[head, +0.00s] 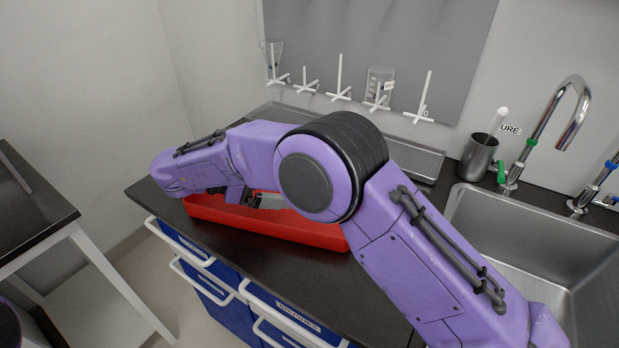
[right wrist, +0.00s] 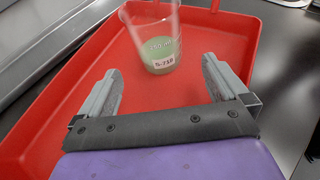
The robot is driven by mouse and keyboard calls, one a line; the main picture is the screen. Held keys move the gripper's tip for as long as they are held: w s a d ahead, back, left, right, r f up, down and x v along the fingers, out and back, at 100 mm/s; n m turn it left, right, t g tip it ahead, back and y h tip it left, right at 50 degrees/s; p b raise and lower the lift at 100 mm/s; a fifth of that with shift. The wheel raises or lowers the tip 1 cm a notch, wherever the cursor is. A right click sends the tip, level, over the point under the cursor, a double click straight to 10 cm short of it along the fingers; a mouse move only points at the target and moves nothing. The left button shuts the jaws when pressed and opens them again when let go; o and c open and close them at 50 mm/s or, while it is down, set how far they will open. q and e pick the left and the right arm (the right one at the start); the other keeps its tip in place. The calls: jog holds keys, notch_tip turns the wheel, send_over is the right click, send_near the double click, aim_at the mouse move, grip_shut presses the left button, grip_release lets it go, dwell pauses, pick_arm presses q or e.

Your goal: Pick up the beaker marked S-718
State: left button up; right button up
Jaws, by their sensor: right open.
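The beaker marked S-718 (right wrist: 155,42) is clear glass with pale green contents low inside and a white label facing me. It stands upright in the red tray (right wrist: 85,65), in the upper middle of the right wrist view. My right gripper (right wrist: 165,75) is open, its two fingers apart, with the beaker ahead of and partly between the fingertips in the picture. I see no contact. In the head view my right arm covers much of the red tray (head: 290,231) and hides the beaker. My left gripper is not in view.
A drying rack with white pegs (head: 340,80) holds glassware, including a beaker (head: 379,82), on the back wall. A dark cup (head: 478,155), a faucet (head: 560,120) and a steel sink (head: 530,230) are at the right. The tray's walls surround the beaker.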

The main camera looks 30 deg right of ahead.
jog(key=x, duration=0.3)
jog(key=p+x, duration=0.1)
jog(key=x, duration=0.4)
jog(key=shift+d+f, duration=0.2)
jog(key=shift+f, duration=0.3)
jog(key=shift+a, duration=0.15)
jog(key=c, duration=1.1)
jog(key=shift+w+r, duration=0.1)
jog(key=shift+r, duration=0.05)
jog(key=shift+c, duration=0.2)
